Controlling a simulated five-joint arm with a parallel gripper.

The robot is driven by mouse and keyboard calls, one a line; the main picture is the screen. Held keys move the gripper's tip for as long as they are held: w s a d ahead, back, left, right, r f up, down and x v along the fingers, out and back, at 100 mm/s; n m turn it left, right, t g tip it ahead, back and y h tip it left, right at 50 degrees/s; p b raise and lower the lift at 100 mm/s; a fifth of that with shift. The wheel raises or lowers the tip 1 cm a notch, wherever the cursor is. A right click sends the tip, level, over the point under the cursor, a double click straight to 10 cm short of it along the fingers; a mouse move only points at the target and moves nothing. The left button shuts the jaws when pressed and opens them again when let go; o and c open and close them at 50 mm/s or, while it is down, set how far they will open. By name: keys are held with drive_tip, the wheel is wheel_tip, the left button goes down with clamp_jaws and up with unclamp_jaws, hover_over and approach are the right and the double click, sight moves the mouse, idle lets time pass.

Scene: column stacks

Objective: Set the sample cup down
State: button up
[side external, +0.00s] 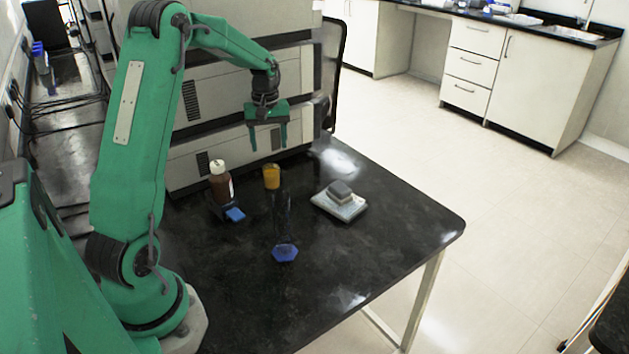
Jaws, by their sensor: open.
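A small orange-yellow cup (271,178), likely the sample cup, stands upright on the black table, near the front of the stacked instruments. My gripper (268,147) is above the cup with its green fingers pointing down and apart. Nothing is between the fingers, and there is a gap between the fingertips and the cup.
A brown bottle with a white cap (221,183) stands left of the cup, with a blue item (235,214) by it. A white scale-like device (338,206) carries a grey block (340,190). A blue hexagonal piece (285,253) lies in front. The table's front right (390,235) is clear.

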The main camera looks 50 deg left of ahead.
drive_tip(key=shift+r, duration=0.6)
drive_tip(key=shift+d, duration=0.1)
drive_tip(key=s+d+r+m+t, duration=0.1)
drive_tip(key=s+d+r+m, duration=0.2)
drive_tip(key=d+r, duration=0.35)
drive_tip(key=s+d+r+m+t, duration=0.1)
drive_tip(key=s+d+r+m, duration=0.2)
drive_tip(key=d, duration=0.6)
drive_tip(key=s+d+r+m+t, duration=0.2)
drive_tip(key=s+d+m, duration=0.5)
drive_tip(key=s+d, duration=0.4)
drive_tip(key=shift+s+d+t, duration=0.4)
drive_tip(key=shift+s+t, duration=0.4)
